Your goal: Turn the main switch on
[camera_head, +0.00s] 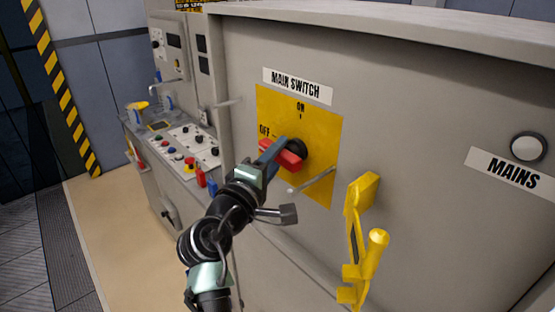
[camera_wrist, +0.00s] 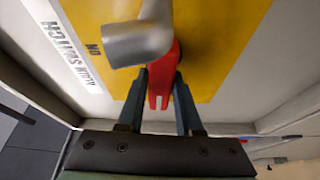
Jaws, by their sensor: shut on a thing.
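The main switch is a red handle (camera_head: 287,160) on a black hub (camera_head: 297,147), mounted on a yellow plate (camera_head: 323,130) marked ON at the top and OFF at the left. The handle points leftward, toward the OFF side. My gripper (camera_head: 270,153) is shut on the red handle, with its blue-grey fingers on either side. In the wrist view the red handle (camera_wrist: 161,88) sits between the two fingers of my gripper (camera_wrist: 161,82). A grey metal piece (camera_wrist: 137,43) hides part of the switch there.
A yellow lever (camera_head: 359,240) stands out from the cabinet at lower right. A round pale lamp (camera_head: 527,147) sits above the MAINS label (camera_head: 512,172). A grey rod (camera_head: 314,181) crosses the plate's lower part. A control console (camera_head: 180,150) stands at left.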

